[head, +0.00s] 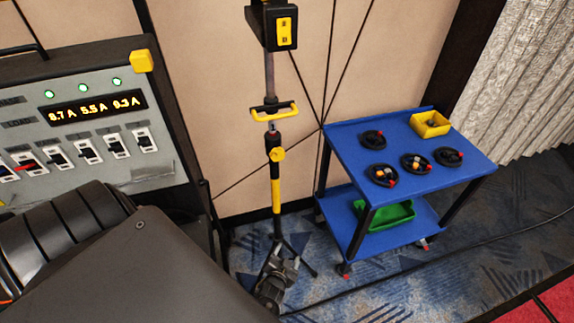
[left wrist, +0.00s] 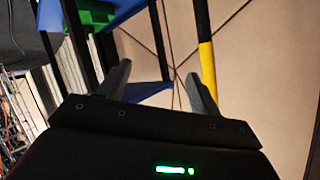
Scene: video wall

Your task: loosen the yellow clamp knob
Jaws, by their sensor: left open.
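The yellow clamp knob (head: 277,154) sits on the black collar of an upright stand, above the stand's yellow tube (head: 276,195). My left gripper (head: 282,259) is low in front of the stand's foot, well below the knob and apart from it. In the left wrist view its two grey fingers (left wrist: 158,70) are spread with nothing between them. The yellow tube (left wrist: 207,66) shows there beyond the right finger; the knob cannot be made out in that view. My right gripper is not in view.
A blue cart (head: 350,135) with several black handwheels and a yellow bin (head: 430,124) stands right of the stand; a green tray (head: 385,215) is on its lower shelf. A control panel (head: 80,110) is at left. A cable (head: 480,231) crosses the carpet.

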